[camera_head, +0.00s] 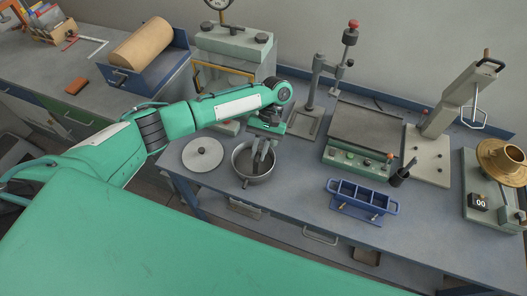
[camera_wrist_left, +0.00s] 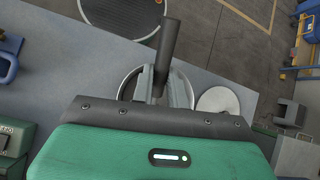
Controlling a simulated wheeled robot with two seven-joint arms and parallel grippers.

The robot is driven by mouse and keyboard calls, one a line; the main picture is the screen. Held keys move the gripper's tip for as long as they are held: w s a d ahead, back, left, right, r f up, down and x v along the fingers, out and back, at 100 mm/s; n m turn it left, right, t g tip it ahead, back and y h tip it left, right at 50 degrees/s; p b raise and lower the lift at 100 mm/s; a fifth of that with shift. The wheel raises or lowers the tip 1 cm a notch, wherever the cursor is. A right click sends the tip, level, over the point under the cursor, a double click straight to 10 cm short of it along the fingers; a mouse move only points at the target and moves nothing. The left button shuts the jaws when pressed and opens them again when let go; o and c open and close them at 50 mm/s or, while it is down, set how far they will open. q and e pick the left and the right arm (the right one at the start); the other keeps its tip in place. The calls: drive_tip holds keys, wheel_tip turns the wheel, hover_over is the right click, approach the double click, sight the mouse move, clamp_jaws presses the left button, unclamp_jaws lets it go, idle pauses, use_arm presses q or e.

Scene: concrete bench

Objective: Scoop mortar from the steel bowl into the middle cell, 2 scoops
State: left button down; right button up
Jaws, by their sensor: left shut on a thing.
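The steel bowl (camera_head: 240,169) stands on the bench, left of centre in the head view; part of its rim (camera_wrist_left: 124,91) shows behind my fingers in the left wrist view. My left gripper (camera_head: 262,152) is over the bowl, fingers pointing down, shut on a dark cylindrical handle (camera_wrist_left: 168,45), apparently the scoop's. The scoop's head and the mortar are hidden or too small to tell. The blue mould (camera_head: 362,198) with a row of cells lies to the right of the bowl; I cannot make out any mortar in its middle cell. My right gripper is not in view.
A pale round disc (camera_head: 202,154) lies left of the bowl. A green-based machine (camera_head: 355,161) stands behind the mould, and a brass pan (camera_head: 503,160) sits far right. Bench between bowl and mould is clear.

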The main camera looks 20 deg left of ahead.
use_arm(q)
drive_tip(key=n+h, duration=0.2)
drive_tip(key=n, duration=0.1)
drive_tip(key=shift+s+d+f, duration=0.1)
drive_tip(key=shift+d, duration=0.1)
drive_tip(key=d+n+t, duration=0.1)
drive_tip(key=n, duration=0.1)
drive_tip(key=s+d+r+n+t+y, duration=0.1)
drive_tip(key=n+t, duration=0.1)
drive_tip(key=d+n+t, duration=0.1)
drive_tip(key=shift+s+d+r+n+t, duration=0.2)
drive_tip(key=shift+s+r+n+t, duration=0.05)
drive_tip(key=shift+n+t, duration=0.15)
idle(0.6)
